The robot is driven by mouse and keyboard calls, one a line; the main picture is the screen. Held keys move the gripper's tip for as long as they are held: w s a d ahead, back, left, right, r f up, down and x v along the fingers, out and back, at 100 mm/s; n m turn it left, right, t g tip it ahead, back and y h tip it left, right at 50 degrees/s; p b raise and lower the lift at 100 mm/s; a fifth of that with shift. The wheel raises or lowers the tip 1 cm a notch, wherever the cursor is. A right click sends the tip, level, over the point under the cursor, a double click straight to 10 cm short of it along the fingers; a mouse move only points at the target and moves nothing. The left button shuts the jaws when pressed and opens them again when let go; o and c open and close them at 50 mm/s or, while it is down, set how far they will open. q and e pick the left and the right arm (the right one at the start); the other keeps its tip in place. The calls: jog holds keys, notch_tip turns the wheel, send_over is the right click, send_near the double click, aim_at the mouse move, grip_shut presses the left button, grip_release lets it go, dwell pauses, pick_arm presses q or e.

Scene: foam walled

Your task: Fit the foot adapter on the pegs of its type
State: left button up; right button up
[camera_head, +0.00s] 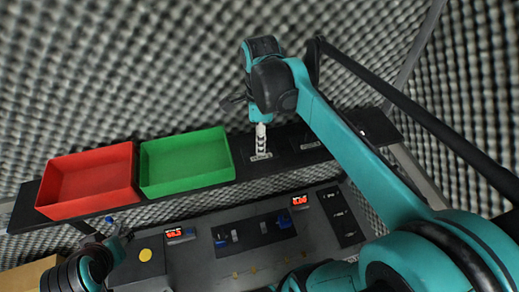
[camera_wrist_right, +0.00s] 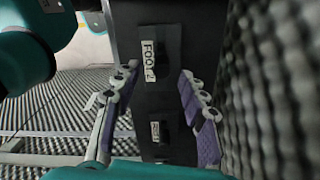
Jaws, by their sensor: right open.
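My right gripper (camera_head: 262,140) is over the dark back shelf, pointing down at a label. In the right wrist view its two purple-padded fingers (camera_wrist_right: 160,108) are spread apart with nothing between them. A label reading "FOOT" (camera_wrist_right: 150,55) lies on the shelf ahead of the fingers, beside a dark shape that blends into the shelf. A second label (camera_wrist_right: 156,132) lies between the fingers, also beside a dark shape. I cannot make out the foot adapter or its pegs with certainty. My left gripper (camera_head: 110,232) is at the lower left, partly hidden; its jaws are unclear.
A red bin (camera_head: 88,178) and a green bin (camera_head: 187,160) stand on the shelf to the left. Below, the grey bench holds a dark board (camera_head: 255,232) with small parts, two red displays (camera_head: 180,234) (camera_head: 300,201) and a dark strip (camera_head: 343,215). Foam walls surround everything.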

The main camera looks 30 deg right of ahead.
aim_at(272, 154)
jog(key=f, duration=0.3)
jog(key=shift+w+f, duration=0.2)
jog(key=shift+w, duration=0.05)
jog(key=shift+s, duration=0.15)
jog(key=shift+c, duration=0.6)
jog(key=shift+a, duration=0.1)
grip_shut()
jog(key=shift+r, duration=0.2)
